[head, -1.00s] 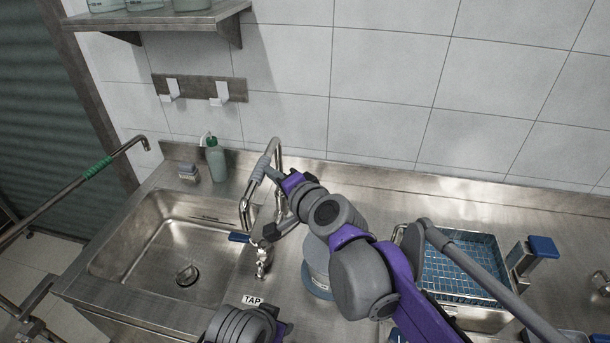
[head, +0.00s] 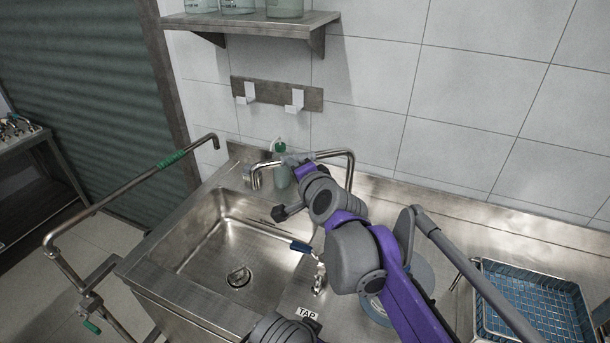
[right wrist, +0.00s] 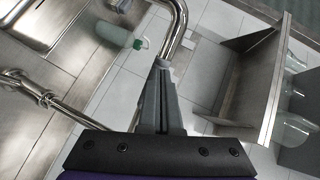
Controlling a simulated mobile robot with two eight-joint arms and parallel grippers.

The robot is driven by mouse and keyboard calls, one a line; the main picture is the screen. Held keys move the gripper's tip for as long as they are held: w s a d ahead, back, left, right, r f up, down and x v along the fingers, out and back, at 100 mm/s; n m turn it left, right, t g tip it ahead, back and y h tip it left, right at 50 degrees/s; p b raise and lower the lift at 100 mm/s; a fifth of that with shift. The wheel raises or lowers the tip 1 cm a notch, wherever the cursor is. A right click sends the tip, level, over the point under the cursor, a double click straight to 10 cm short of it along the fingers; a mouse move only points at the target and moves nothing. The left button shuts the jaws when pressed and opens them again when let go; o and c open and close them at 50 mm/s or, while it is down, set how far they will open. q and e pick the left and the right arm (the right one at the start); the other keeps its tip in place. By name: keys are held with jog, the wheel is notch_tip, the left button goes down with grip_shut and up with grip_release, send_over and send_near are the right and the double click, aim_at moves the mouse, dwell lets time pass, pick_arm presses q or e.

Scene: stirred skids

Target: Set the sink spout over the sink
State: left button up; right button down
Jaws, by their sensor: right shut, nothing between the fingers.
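The sink spout (head: 330,153) is an arched metal pipe behind the sink. In the head view its bent outlet end hangs at the left, by the basin's back rim; I cannot tell its exact depth over the basin. The steel sink (head: 262,252) has an empty basin with a drain. My right gripper (head: 284,161) is at the spout's horizontal run, partly hidden by its own wrist. In the right wrist view, the gripper (right wrist: 162,66) is shut and empty, its tips beside the spout pipe (right wrist: 180,25). My left gripper is not visible.
A green-capped bottle (head: 282,174) stands behind the spout. A blue-handled tap (head: 318,273) rises at the basin's right. A blue wire basket (head: 535,300) is at right. A green-banded pipe (head: 172,158) crosses at left. Hooks (head: 297,100) and a shelf (head: 255,22) are above.

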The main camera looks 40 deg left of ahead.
aim_at(287, 157)
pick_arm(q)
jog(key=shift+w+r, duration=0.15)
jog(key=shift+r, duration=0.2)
pick_arm(e)
jog(key=w+a, duration=0.2)
jog(key=a, duration=0.1)
jog(key=shift+a, duration=0.25)
pick_arm(q)
jog(key=shift+p, duration=0.3)
pick_arm(e)
jog(key=shift+w+a, duration=0.1)
jog(key=shift+w, duration=0.05)
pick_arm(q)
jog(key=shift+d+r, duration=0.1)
pick_arm(e)
jog(key=shift+r, duration=0.15)
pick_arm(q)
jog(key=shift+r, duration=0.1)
pick_arm(e)
jog(key=shift+r, duration=0.1)
